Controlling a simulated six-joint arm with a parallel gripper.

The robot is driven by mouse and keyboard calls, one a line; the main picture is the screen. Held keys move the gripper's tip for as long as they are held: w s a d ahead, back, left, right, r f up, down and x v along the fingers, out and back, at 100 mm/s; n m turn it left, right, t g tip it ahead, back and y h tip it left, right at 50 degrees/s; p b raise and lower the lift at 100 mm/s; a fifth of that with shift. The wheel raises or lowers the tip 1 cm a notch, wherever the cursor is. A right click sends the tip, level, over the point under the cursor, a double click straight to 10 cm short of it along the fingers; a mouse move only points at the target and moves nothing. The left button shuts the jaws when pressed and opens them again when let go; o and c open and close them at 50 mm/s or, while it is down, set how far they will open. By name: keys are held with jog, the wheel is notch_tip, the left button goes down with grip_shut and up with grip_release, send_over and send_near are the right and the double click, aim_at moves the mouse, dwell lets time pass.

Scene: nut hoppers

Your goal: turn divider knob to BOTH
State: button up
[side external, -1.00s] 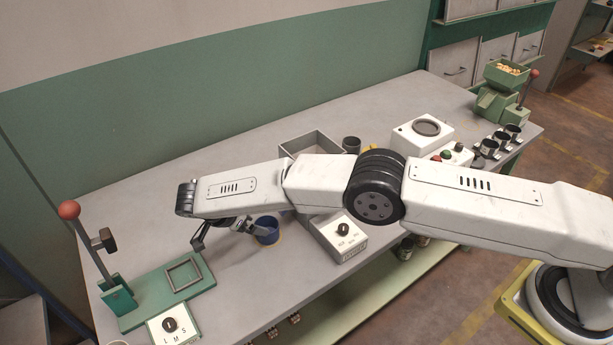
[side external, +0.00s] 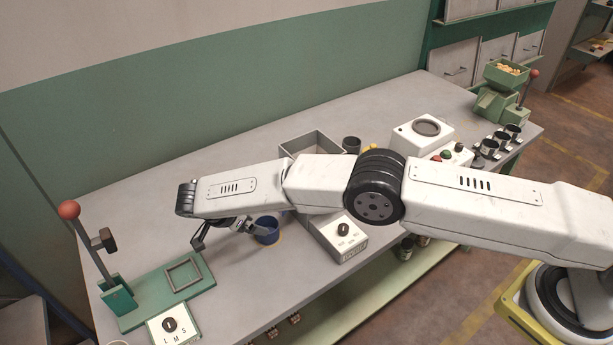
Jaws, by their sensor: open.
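The likely divider knob (side external: 343,229) is a black rotary knob on a small white box (side external: 352,246) near the front edge at the middle of the bench. Its labels are too small to read surely. A second black knob (side external: 170,324) sits on a white box marked L, M, S at the front left. My gripper (side external: 222,243) is open, low over the bench to the left of the middle box. One finger is close to the blue cup (side external: 266,230); I cannot tell if they touch. My arm hides part of the middle box's back.
A green lever press (side external: 118,293) with a red ball handle stands at the left. A grey bin (side external: 313,143), a dark cup (side external: 351,145) and a white round-topped unit (side external: 421,135) stand behind my arm. A green hopper (side external: 502,80) holds nuts at the far right.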

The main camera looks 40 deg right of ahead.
jog(key=shift+r, duration=0.1)
jog(key=shift+c, duration=1)
notch_tip(320, 180, up, 27)
jog(key=s+d+f+n+g+y, duration=0.1)
jog(key=s+d+f+g+y, duration=0.15)
jog(key=d, duration=0.45)
jog(key=s+d+f+n+g+y, duration=0.1)
jog(key=s+d+f+g+y, duration=0.1)
jog(key=d+g+y, duration=0.35)
jog(key=s+d+r+m+t+y, duration=0.35)
jog(key=s+d+t+y, duration=0.4)
jog(key=d+y, duration=0.55)
notch_tip(320, 180, down, 25)
jog(key=shift+a+f, duration=0.1)
jog(key=shift+a, duration=0.05)
